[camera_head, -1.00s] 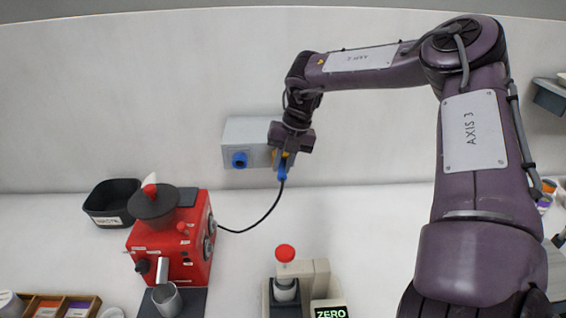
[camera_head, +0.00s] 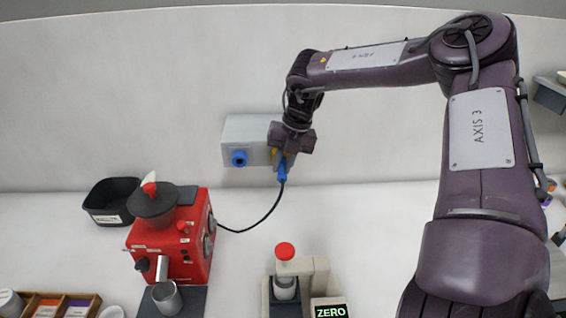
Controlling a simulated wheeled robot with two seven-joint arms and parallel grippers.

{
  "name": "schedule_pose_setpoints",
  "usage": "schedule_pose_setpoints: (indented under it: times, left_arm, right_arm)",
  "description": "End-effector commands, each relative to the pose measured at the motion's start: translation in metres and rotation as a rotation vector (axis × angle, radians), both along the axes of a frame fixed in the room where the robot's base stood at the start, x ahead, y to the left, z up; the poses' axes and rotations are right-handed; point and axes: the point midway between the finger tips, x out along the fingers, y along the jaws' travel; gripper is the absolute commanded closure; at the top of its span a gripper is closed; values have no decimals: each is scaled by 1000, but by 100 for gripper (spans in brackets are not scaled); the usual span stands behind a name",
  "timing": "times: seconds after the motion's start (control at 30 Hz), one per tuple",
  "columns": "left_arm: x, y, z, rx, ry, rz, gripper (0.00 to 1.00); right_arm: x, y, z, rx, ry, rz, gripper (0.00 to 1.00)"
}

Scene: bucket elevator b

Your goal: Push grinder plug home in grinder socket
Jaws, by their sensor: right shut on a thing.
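The blue grinder plug (camera_head: 282,173) is at the right end of the grey socket box (camera_head: 246,130) on the back wall. My right gripper (camera_head: 283,156) is shut on the plug, in front of the box. The gripper hides the socket behind it, so I cannot tell how deep the plug sits. A black cord runs from the plug down to the red grinder (camera_head: 172,243). A second blue socket (camera_head: 239,158) on the left of the box is uncovered. My left gripper is not in view.
A black bin (camera_head: 108,203) stands behind the grinder at left. A press with a red knob (camera_head: 285,252) and a ZERO display (camera_head: 330,311) stand at front centre. A metal cup (camera_head: 166,297) and a wooden tray (camera_head: 95,304) are front left. The counter below the socket is clear.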

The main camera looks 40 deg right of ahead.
Motion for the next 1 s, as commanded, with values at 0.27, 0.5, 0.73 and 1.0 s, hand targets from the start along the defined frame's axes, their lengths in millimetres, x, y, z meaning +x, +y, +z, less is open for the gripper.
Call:
schedule_pose_setpoints:
  times: [0.27,0.5,0.73,1.0]
  left_arm:
    - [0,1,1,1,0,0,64]
    - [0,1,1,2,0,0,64]
    - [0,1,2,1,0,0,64]
    - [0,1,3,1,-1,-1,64]
  right_arm:
    - [-6,5,0,1,0,-1,100]
    - [-13,11,1,1,-2,0,100]
    - [-21,17,1,1,-1,0,100]
    - [-29,24,0,1,0,-2,100]
